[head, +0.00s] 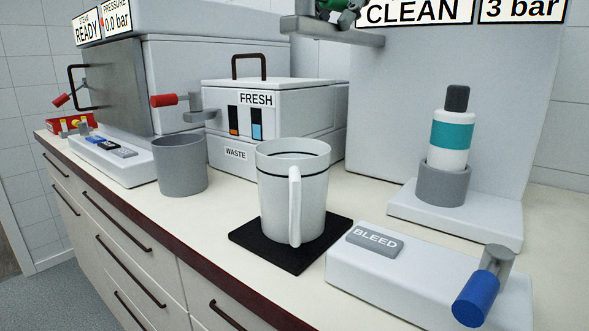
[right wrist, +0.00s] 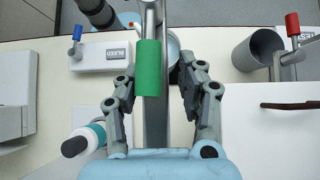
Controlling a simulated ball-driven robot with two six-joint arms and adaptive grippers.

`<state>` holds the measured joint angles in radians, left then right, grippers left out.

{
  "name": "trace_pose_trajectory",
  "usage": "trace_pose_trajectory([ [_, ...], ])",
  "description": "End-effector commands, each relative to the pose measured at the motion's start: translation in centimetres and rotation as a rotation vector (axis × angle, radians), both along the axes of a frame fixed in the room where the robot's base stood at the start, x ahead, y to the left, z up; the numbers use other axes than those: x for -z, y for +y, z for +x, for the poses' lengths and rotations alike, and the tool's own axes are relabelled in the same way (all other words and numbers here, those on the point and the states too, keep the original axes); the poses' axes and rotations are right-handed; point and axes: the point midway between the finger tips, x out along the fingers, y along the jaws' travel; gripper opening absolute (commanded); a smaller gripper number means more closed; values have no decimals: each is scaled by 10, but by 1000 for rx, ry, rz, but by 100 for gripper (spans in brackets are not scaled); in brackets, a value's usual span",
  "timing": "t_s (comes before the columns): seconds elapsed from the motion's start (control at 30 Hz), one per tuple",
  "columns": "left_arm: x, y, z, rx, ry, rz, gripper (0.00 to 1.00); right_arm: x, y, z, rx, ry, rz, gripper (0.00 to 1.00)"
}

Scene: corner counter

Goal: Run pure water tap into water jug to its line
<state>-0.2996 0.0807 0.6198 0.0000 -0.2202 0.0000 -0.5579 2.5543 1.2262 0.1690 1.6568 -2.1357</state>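The white water jug (head: 291,195) stands upright on a black mat (head: 277,262), with a dark line around it just below the rim and its handle toward me. I cannot tell any water level in it. The green tap handle (right wrist: 147,67) is above a grey metal bar (right wrist: 156,125) in the right wrist view. My right gripper (right wrist: 153,85) is open, its fingers apart on either side of the bar and handle. In the head view it shows only partly at the top edge (head: 336,8). The jug (right wrist: 173,48) is mostly hidden behind it. My left gripper is not in view.
A BLEED block (head: 375,280) with a blue lever (head: 482,290) stands right of the mat. A teal-banded bottle (head: 451,135) sits in a grey holder. A grey cup (head: 180,168) and red lever (head: 164,100) are left of the jug. Dark-handled drawers line the counter front.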

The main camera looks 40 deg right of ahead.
Motion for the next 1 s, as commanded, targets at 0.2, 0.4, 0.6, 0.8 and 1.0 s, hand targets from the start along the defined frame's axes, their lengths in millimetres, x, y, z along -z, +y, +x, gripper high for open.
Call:
trace_pose_trajectory([
  [0.2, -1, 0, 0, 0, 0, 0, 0, -4, 0, 2, 5, -12, 1, 33],
  [0.4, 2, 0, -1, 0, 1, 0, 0, -4, -1, 0, 6, -15, 1, 33],
  [0.6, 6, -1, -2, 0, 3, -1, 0, -4, -2, -5, 5, -14, 2, 33],
  [0.8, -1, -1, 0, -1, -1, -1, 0, -15, -10, -3, 7, -15, 1, 33],
  [1.0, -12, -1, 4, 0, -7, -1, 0, -32, -25, 1, 6, -14, 1, 33],
])
